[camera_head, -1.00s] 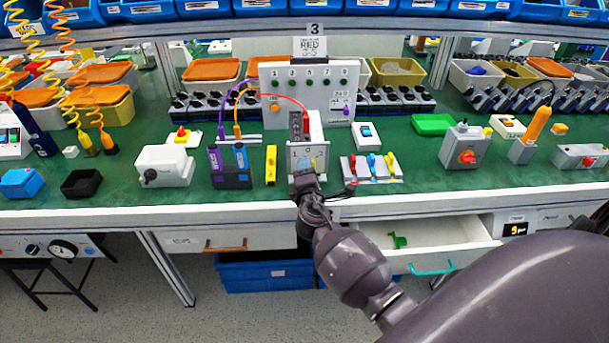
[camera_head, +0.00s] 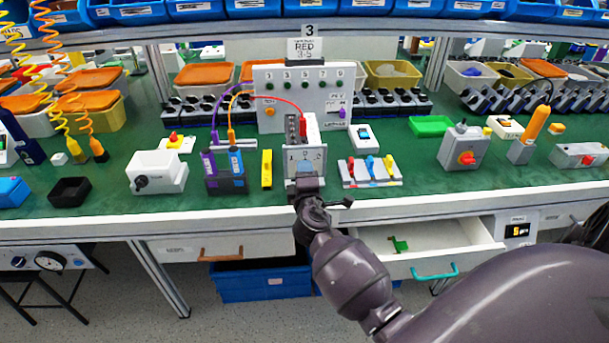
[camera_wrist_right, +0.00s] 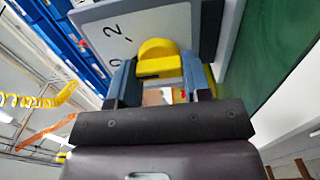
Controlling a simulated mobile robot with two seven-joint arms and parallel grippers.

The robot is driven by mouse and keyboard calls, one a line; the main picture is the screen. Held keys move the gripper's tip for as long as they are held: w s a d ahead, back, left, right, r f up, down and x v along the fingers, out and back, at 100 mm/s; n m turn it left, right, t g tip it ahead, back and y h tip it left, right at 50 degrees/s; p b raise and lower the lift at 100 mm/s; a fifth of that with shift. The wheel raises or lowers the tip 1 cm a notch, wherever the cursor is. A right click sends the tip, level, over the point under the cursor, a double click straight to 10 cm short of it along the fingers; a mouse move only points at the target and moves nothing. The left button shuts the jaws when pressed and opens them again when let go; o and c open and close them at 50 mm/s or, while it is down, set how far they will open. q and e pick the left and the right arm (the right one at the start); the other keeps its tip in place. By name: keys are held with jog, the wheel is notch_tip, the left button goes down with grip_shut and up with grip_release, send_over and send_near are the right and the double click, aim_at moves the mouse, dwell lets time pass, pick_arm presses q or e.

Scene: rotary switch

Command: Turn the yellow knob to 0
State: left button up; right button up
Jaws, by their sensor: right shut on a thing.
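The yellow knob (camera_wrist_right: 158,58) sits on the pale face of a switch box in the right wrist view, with its grip bar between two blue-grey fingers. The dial face (camera_wrist_right: 105,40) carries a "2" and another mark, partly cut off by a finger. My right gripper (camera_wrist_right: 160,80) is shut on the knob. In the head view the same gripper (camera_head: 305,170) is at the front of the grey switch box (camera_head: 293,153), and the knob is hidden behind it. My left gripper is not in view.
A yellow block (camera_head: 267,168) and a dark battery-like unit (camera_head: 226,170) stand left of the box. A small switch panel (camera_head: 370,170) is close on the right. Below, an open drawer (camera_head: 440,240) juts out. A tall control panel (camera_head: 300,95) stands behind.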

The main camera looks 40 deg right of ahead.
jog(key=o, duration=0.9)
jog(key=shift+s, duration=0.1)
jog(key=v, duration=1)
jog(key=shift+s+a, duration=0.2)
jog(key=shift+s, duration=0.1)
